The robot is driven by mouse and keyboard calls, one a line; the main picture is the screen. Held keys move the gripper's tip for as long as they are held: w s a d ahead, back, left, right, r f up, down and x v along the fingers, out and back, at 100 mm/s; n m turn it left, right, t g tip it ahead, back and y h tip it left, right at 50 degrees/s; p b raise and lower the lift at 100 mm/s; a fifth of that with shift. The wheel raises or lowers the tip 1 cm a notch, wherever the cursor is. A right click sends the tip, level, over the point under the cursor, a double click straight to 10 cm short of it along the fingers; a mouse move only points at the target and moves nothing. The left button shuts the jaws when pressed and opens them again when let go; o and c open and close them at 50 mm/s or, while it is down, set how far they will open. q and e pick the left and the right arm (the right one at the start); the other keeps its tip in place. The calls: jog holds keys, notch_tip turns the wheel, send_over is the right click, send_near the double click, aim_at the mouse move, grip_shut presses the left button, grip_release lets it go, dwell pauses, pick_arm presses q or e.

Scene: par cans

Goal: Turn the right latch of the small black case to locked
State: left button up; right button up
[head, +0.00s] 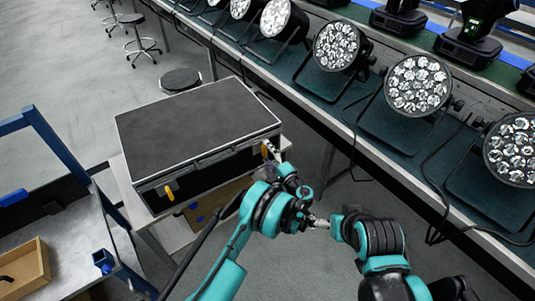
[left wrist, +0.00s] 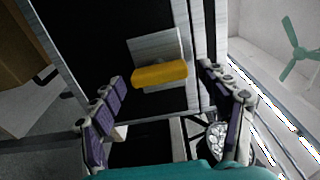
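The small black case (head: 195,135) with silver edges sits closed on a light stand in the head view. Its front has two yellow latches, a left one (head: 169,192) and the right latch (head: 265,152). My left gripper (head: 273,154) is at the right latch, which it partly hides. In the left wrist view the yellow handle of the latch (left wrist: 160,75) lies across the gap between the open fingertips, at right angles to the lid seam. I cannot tell whether a finger touches it. My right gripper (head: 318,222) is away from the case, near my left wrist; its fingers are unclear.
A long table with several par cans (head: 418,83) and cables runs along the right. A workbench with a wooden box (head: 22,270) stands at lower left. Stools (head: 140,45) stand behind on open grey floor.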

pick_arm(q)
jog(key=v, duration=0.7)
jog(key=shift+s, duration=0.25)
dwell(0.4)
jog(key=w+a+r+n+g+h, duration=0.1)
jog(key=a+r+n+g, duration=0.25)
jog(key=a+r, duration=0.6)
jog(key=s+a+r+n+g+h, duration=0.2)
jog(key=s+a+r+g, duration=0.1)
jog(key=s+a+r, duration=0.45)
jog(key=s+a+n+g+h, duration=0.1)
jog(key=s+a+n+h, duration=0.1)
jog(key=s, duration=1.1)
jog(key=s+a+r+n+h, duration=0.1)
jog(key=s+a+n+h, duration=0.2)
jog(key=s, duration=1)
jog(key=shift+r+n+g+h, duration=0.2)
jog(key=shift+n+g+h, duration=0.15)
jog(key=shift+n+h, duration=0.35)
